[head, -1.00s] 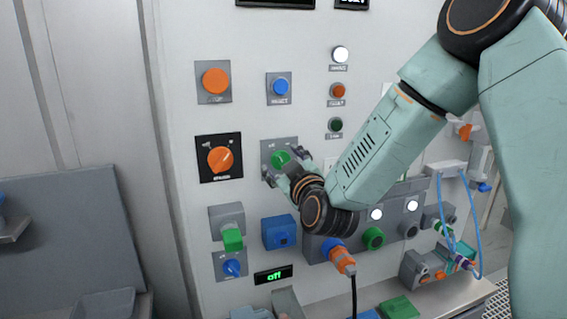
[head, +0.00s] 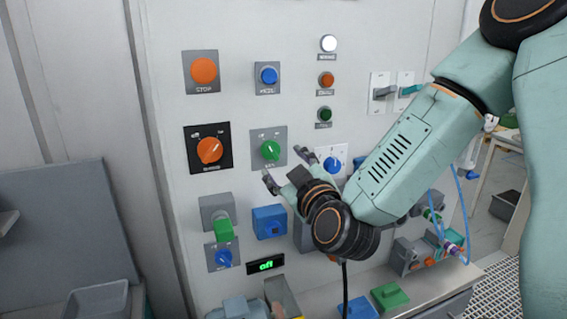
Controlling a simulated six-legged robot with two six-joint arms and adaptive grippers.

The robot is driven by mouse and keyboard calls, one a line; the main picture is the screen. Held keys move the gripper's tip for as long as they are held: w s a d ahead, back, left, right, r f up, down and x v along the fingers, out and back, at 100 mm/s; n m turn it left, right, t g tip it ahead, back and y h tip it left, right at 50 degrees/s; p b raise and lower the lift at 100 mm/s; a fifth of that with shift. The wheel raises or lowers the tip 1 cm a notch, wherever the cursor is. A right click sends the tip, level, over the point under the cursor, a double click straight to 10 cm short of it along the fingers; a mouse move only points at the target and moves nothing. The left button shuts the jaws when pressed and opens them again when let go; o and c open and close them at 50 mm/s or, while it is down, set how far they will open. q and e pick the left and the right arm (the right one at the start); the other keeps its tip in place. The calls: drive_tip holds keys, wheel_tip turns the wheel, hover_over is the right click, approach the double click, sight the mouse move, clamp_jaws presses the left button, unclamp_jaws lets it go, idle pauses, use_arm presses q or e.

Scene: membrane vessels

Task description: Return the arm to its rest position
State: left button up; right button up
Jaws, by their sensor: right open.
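My right arm (head: 400,150) comes in from the right side of the head view. Its gripper (head: 287,168) is open and empty, in front of the control panel (head: 165,110). The fingers are just below and to the right of the green rotary knob (head: 270,150), apart from it, with the knob in plain view. Part of the panel behind the gripper and forearm is hidden. My left gripper is not in view.
Around the gripper are an orange rotary switch (head: 209,150), a blue knob (head: 332,164), a blue block (head: 269,222) and a green-tipped lever (head: 223,230). A display (head: 265,264) is lit green. A ledge (head: 440,284) below carries a green block (head: 389,296).

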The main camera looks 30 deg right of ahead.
drive_tip(key=shift+w, duration=0.15)
drive_tip(key=s+a+f+m+g+y+b, duration=0.2)
drive_tip(key=a+f+g+b, duration=0.1)
drive_tip(key=f, duration=0.7)
drive_tip(key=s+a+f+m+g+y+b, duration=0.1)
drive_tip(key=s+a+f+m+g+b, duration=0.15)
drive_tip(key=f, duration=0.75)
drive_tip(key=s+a+f+m+g+y+b, duration=0.1)
drive_tip(key=s+a+f+g+y+b, duration=0.15)
drive_tip(key=f, duration=0.75)
drive_tip(key=s+a+f+n+g+b, duration=0.1)
drive_tip(key=s+f+g+b, duration=0.3)
drive_tip(key=s+f+b, duration=0.4)
drive_tip(key=s+a+f+g+h+b, duration=0.1)
drive_tip(key=s+f+g+b, duration=0.4)
drive_tip(key=s+f, duration=1.3)
wheel_tip(320, 180, down, 8)
drive_tip(key=a+b, duration=0.1)
drive_tip(key=b, duration=0.2)
drive_tip(key=shift+f+n, duration=0.2)
drive_tip(key=shift+n, duration=0.15)
